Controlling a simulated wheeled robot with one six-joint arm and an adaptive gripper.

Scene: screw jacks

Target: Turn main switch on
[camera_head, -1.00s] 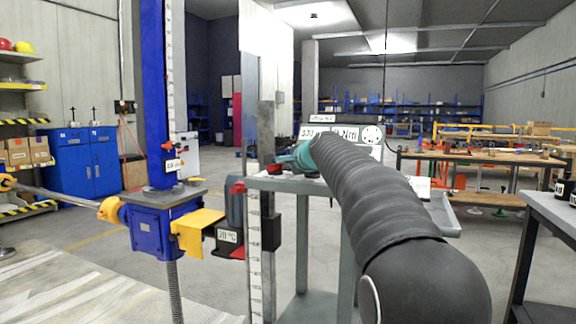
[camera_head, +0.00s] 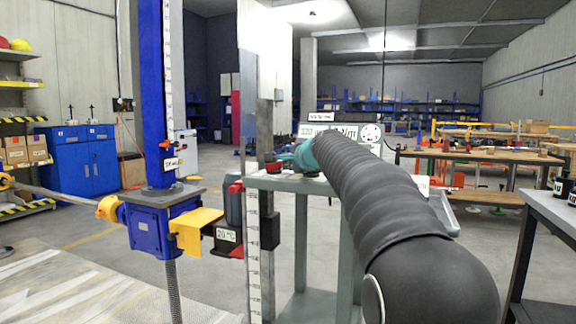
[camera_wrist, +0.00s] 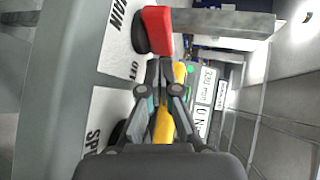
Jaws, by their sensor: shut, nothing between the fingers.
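The main switch has a red handle (camera_wrist: 157,30) on a dark round base, in the wrist view's upper middle. It sits beside a white label (camera_wrist: 122,40) with partly visible lettering that seems to read MAIN and OFF. My gripper (camera_wrist: 167,64) is shut and empty, its tips close to the lower end of the red handle. I cannot tell whether they touch. In the head view a small red part (camera_head: 273,167) shows on the grey stand, left of my arm's teal end; the gripper itself is hidden there.
A display panel (camera_wrist: 204,95) and a yellow part (camera_wrist: 164,122) lie beyond my fingers. In the head view, the blue screw jack (camera_head: 165,222) with its yellow bracket (camera_head: 197,230) stands left of the grey stand (camera_head: 290,183). A workbench (camera_head: 556,205) is at right.

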